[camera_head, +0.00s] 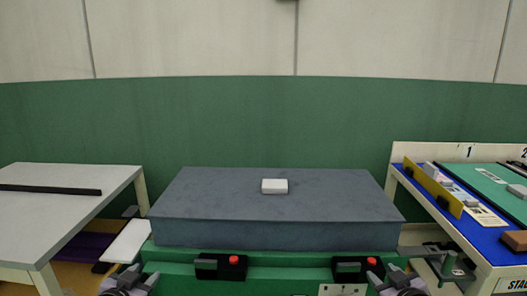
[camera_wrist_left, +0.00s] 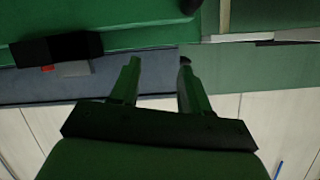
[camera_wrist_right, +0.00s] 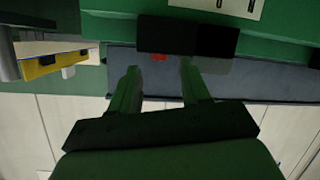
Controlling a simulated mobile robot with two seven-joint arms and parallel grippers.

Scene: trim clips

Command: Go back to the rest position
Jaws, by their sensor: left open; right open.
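My left gripper (camera_wrist_left: 158,66) shows in the left wrist view with its two green fingers apart and nothing between them. My right gripper (camera_wrist_right: 159,68) shows in the right wrist view, also with its fingers apart and empty. In the head view, grey parts of my two arms show at the bottom edge, left and right of the green bench front; the fingers cannot be made out there. A small white block (camera_head: 274,187) lies on the grey bench top (camera_head: 220,205), apart from both arms.
A green bench front (camera_head: 290,272) carries two black boxes with red buttons (camera_head: 234,260). A light table (camera_head: 60,215) with a black bar stands at the left. A blue-topped table (camera_head: 490,236) with a yellow strip, a green mat and a brown block stands at the right.

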